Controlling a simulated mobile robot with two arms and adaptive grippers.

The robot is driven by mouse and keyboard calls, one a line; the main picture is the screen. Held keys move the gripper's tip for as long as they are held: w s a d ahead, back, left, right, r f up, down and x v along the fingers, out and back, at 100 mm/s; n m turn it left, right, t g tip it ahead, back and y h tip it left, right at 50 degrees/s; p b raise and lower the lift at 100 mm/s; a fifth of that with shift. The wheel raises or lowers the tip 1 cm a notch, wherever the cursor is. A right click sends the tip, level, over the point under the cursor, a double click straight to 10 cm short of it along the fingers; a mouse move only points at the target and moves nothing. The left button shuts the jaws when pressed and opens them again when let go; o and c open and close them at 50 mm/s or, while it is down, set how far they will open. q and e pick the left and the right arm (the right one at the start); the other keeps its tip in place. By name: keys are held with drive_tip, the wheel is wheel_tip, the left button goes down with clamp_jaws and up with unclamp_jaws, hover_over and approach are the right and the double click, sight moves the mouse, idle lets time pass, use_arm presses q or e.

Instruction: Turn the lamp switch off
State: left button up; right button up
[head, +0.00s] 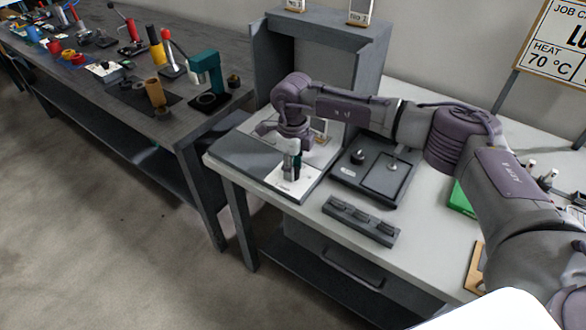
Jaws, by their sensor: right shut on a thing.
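A small white panel (297,184) with dark markings sits on the grey unit at the left end of the white bench. My right gripper (291,172) points down over this panel, its fingers closed at what looks like the lamp switch. The fingers hide the switch, so its position cannot be told. My right arm reaches in from the right across the back of the bench. My left gripper is not in view.
A dark plate (373,182) with a black knob and a small metal post lies right of the panel. A grey slotted block (361,219) lies at the front edge. A grey cabinet (324,66) stands behind. A dark workbench (203,107) with several tools is at left.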

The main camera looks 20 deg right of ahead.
idle(0.3)
drive_tip(key=o, duration=1.2)
drive_tip(key=shift+c, duration=0.2)
drive_tip(key=shift+r, duration=0.1)
wheel_tip(320, 180, up, 12)
